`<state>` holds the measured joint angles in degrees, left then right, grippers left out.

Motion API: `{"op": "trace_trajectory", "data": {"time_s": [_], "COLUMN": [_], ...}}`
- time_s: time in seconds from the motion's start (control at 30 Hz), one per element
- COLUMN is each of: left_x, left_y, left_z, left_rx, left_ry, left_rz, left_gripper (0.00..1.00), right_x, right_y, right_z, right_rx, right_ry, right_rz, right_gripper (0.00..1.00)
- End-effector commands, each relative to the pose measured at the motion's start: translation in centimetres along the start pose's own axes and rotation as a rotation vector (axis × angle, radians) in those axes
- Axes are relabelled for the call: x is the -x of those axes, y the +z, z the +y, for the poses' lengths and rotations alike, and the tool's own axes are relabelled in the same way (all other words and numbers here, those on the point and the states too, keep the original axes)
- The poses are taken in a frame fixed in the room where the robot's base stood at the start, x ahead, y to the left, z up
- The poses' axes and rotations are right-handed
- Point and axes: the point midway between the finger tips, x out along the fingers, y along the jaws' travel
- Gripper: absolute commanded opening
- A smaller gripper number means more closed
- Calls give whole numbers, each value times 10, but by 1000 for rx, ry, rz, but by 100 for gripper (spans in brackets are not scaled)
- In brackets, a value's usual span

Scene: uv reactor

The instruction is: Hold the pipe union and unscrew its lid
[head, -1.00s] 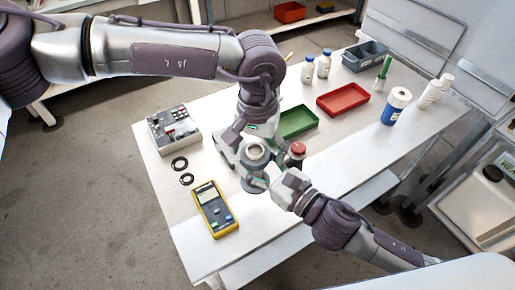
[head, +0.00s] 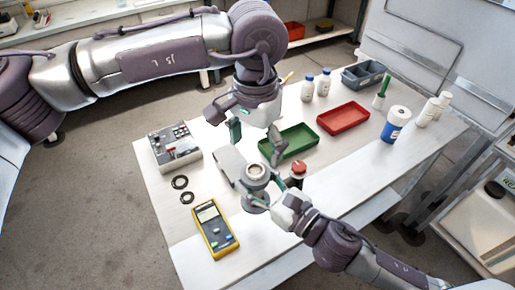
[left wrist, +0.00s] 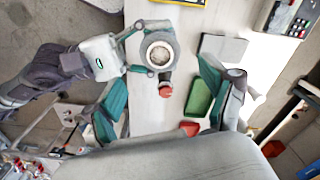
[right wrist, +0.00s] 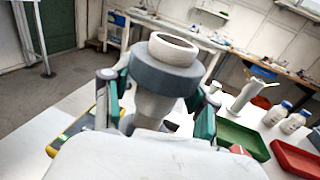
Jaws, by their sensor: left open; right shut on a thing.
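The pipe union (head: 256,175) is a grey upright fitting with a darker collar and a pale round open-looking top. It stands over the table, and the right wrist view shows its collar (right wrist: 165,75) and pale rim close up. My right gripper (head: 268,192) is shut on the union's body below the collar, one finger on each side. My left gripper (head: 256,143) is open and empty above the union, fingers pointing down and apart. In the left wrist view the union (left wrist: 158,50) lies beyond the open left fingers (left wrist: 165,100). Its base is partly hidden by the right gripper.
A red-topped button (head: 299,168) stands close to the union. A green tray (head: 290,142), a red tray (head: 344,118) and bottles (head: 308,90) are behind. A yellow multimeter (head: 213,230), two black rings (head: 180,182) and a control box (head: 175,152) are at left.

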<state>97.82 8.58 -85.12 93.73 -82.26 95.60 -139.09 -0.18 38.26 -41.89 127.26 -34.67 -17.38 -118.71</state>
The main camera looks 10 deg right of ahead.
Motion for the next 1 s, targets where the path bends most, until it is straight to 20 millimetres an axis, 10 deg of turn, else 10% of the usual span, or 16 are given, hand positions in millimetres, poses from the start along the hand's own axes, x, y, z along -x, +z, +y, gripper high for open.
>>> {"op": "trace_trajectory", "data": {"time_s": [0.5, 0.87, 1.0], "left_x": [-69, -75, -75], "left_y": [0, 0, 0], "left_z": [0, 0, 0], "left_rx": [-1, -1, -1], "left_ry": [-1, -1, -1], "left_rz": [-1, 0, 0], "left_gripper": [83, 83, 63], "right_x": [0, 0, 0], "right_y": [1, 1, 1], "right_z": [0, 0, 0], "right_rx": [1, 0, 0], "right_ry": [1, 0, 1], "right_rz": [-2, -2, -2], "right_gripper": [0, 0, 0]}}
